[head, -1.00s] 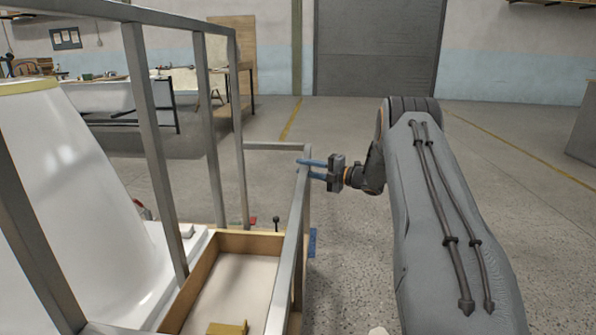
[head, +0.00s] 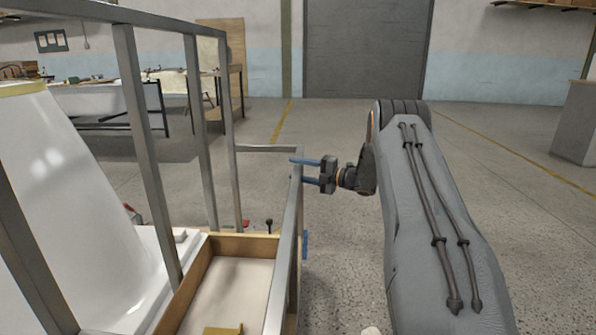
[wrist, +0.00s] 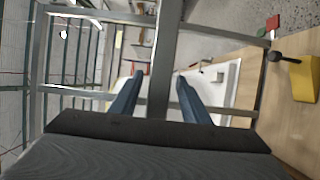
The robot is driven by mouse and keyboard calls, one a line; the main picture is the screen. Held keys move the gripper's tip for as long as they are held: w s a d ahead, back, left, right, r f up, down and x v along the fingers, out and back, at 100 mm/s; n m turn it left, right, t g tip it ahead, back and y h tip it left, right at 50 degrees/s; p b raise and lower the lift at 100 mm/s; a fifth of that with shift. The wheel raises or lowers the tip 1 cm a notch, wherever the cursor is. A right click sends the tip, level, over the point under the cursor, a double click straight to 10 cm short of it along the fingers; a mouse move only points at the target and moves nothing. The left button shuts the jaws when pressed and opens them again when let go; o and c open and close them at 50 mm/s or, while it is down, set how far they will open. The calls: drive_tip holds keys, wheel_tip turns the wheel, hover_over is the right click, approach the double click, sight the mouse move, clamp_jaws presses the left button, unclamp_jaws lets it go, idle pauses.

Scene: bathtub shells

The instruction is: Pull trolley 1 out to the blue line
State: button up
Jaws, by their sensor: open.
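A grey metal-framed trolley (head: 154,170) fills the left of the head view. No number on it can be read, so I cannot tell if it is trolley 1. Its near right end has a low rail (head: 286,250) with an upright at the far corner. My gripper (head: 298,170) has blue fingers, open and pointing left at that corner. In the wrist view a grey metal bar (wrist: 163,60) runs between the two spread fingers (wrist: 158,93), with a gap on each side. No blue line shows on the visible floor.
A white tub shell (head: 60,190) stands within the frame. A wooden tray (head: 235,290) lies inside the low rail. Workbenches (head: 120,95) stand behind, and a grey cabinet (head: 578,120) at right. The floor (head: 500,200) right of my arm is clear.

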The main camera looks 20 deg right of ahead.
drive_tip(key=p+v, duration=0.1)
drive_tip(key=v, duration=0.6)
drive_tip(key=shift+s+d, duration=0.2)
drive_tip(key=shift+s, duration=0.1)
